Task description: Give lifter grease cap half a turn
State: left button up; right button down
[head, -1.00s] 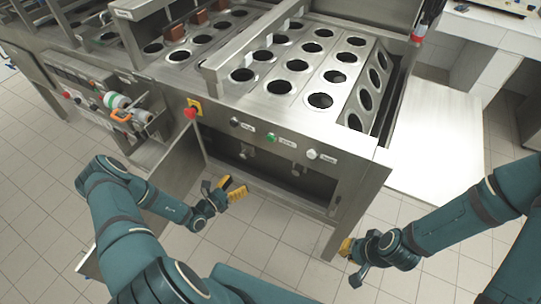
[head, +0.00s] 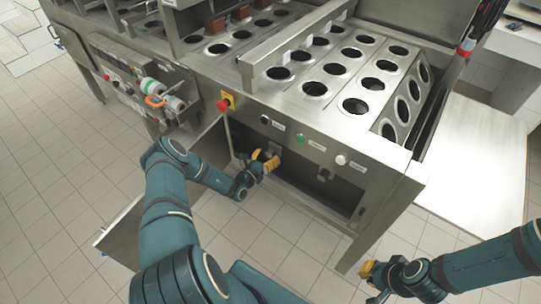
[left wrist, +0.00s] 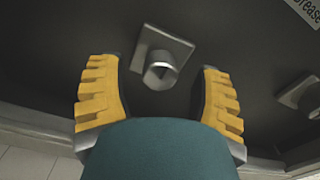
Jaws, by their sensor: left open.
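Two grey metal grease caps are on the dark back wall of the open compartment under the machine. In the left wrist view, the nearer cap (left wrist: 161,66) has a round knob on a square plate. It lies between and beyond the yellow fingers of my open left gripper (left wrist: 160,95), with no finger touching it. The other cap (left wrist: 303,95) is at the right edge. In the head view, my left gripper (head: 265,162) is at the compartment opening, partly hiding the nearer cap; the other cap (head: 324,174) is to its right. My right gripper (head: 371,275) is low, outside the machine; its opening is unclear.
A label (left wrist: 306,10) ending in "rease" is cut off at the upper right. The open compartment door (head: 120,230) stands left of my left gripper. A red emergency button (head: 223,104) and several panel buttons (head: 299,139) are above the opening.

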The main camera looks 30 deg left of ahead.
pick_arm(q)
jog(key=shift+w+d, duration=0.1)
jog(key=shift+w, duration=0.75)
grip_shut()
